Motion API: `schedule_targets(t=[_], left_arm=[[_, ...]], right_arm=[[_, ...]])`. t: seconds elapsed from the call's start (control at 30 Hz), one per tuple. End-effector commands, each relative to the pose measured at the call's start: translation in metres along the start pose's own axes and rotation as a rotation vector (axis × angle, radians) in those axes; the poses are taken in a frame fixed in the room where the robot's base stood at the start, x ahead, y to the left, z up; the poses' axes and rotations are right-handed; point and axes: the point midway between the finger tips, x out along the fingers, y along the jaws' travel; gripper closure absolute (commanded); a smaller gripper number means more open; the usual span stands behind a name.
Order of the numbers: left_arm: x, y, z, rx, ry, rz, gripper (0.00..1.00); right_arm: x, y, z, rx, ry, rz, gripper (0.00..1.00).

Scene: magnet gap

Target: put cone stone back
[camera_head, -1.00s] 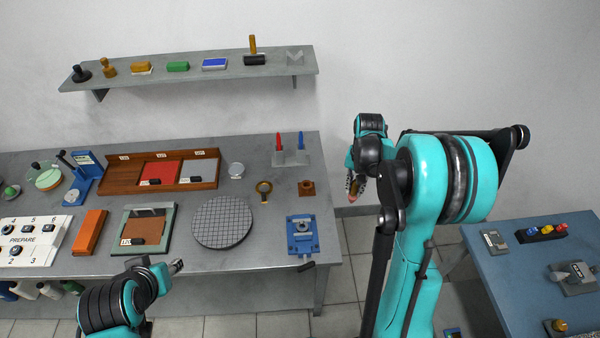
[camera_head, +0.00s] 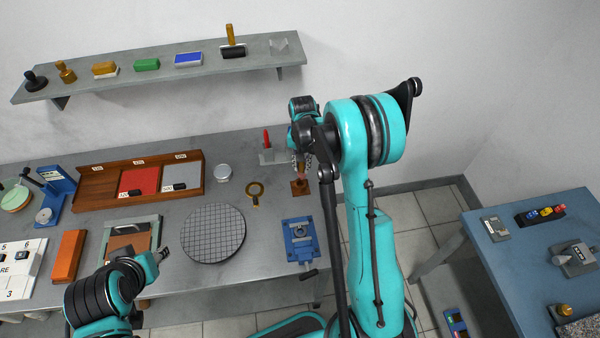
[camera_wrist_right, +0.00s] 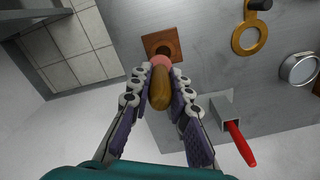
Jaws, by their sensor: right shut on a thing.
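My right gripper (camera_head: 302,166) is shut on the cone stone, which shows clearly in the right wrist view (camera_wrist_right: 159,90) with a tan wooden handle and a pink end. The fingers grip it from both sides. The pink end points at the brown square block (camera_wrist_right: 161,37) with a round recess. In the head view that block (camera_head: 300,188) sits on the grey bench just below the right gripper. The pink end overlaps the block's edge in the wrist view; I cannot tell whether they touch. My left gripper (camera_head: 164,254) is low at the bench's front, its jaws unclear.
A stand with a red-handled tool (camera_head: 266,140) is close behind the right gripper, which hides part of it. A brass ring magnifier (camera_head: 254,194) lies left of the block, and a blue vise (camera_head: 299,240) stands in front. A blue table (camera_head: 480,255) is at right.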

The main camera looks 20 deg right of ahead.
Motion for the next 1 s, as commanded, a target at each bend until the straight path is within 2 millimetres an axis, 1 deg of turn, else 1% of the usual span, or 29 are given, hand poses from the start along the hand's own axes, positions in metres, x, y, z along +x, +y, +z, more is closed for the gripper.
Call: schedule_targets(t=[0.03, 0.17, 0.4, 0.47, 0.67, 0.9, 0.93, 0.97, 1.0], left_arm=[[0.0, 0.0, 0.0, 0.0, 0.0, 0.0, 0.6], [0.001, 0.0, 0.001, 0.0, 0.0, 0.0, 0.6], [0.004, 0.0, 0.003, 0.0, 0.0, 0.0, 0.6], [0.004, 0.0, 0.003, 0.0, 0.0, 0.0, 0.6], [0.004, 0.0, 0.003, 0.0, 0.0, 0.0, 0.6], [0.01, 0.0, 0.007, 0.0, 0.0, 0.0, 0.6], [0.01, 0.0, 0.007, 0.0, 0.0, 0.0, 0.6], [0.009, 0.0, 0.007, 0.0, 0.0, 0.0, 0.6], [0.009, 0.0, 0.006, 0.0, 0.0, 0.0, 0.6]], right_arm=[[0.003, -0.004, 0.0, 0.0, 0.0, 0.0, 1.0], [0.009, -0.007, 0.0, 0.0, 0.0, 0.0, 1.0], [0.042, -0.007, 0.0, 0.0, 0.0, 0.0, 1.0], [0.045, -0.007, 0.0, 0.0, 0.0, 0.0, 1.0], [0.044, -0.006, 0.0, 0.0, 0.0, 0.0, 1.0], [0.051, -0.006, 0.0, 0.0, 0.0, 0.0, 1.0], [0.051, -0.006, 0.0, 0.0, 0.0, 0.0, 0.79], [0.05, -0.006, 0.0, 0.0, 0.0, 0.0, 0.72], [0.05, -0.006, 0.0, 0.0, 0.0, 0.0, 0.61]])
